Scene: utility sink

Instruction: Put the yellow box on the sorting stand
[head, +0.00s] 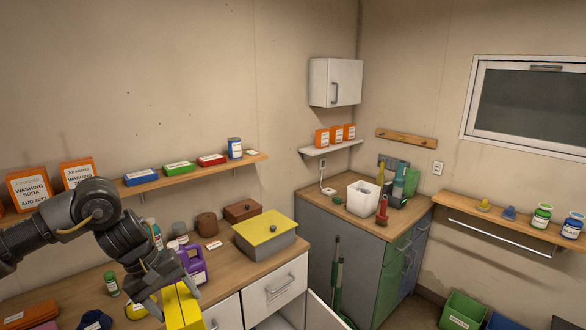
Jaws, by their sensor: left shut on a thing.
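My left gripper (172,291) is at the lower left, over the wooden counter. It is shut on a yellow box (184,310), whose lower part is cut off by the bottom edge of the picture. A grey block with a flat yellow top (265,242) stands on the counter to the right of and beyond the gripper. A small dark knob or object shows on its top. It may be the sorting stand; I cannot tell for sure. My right gripper is not in view.
A purple jug (194,266) stands close beside the gripper. Brown containers (242,211) stand behind the grey block. A wall shelf (190,174) holds several boxes above. An open-topped white bin (362,198) stands on the far counter.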

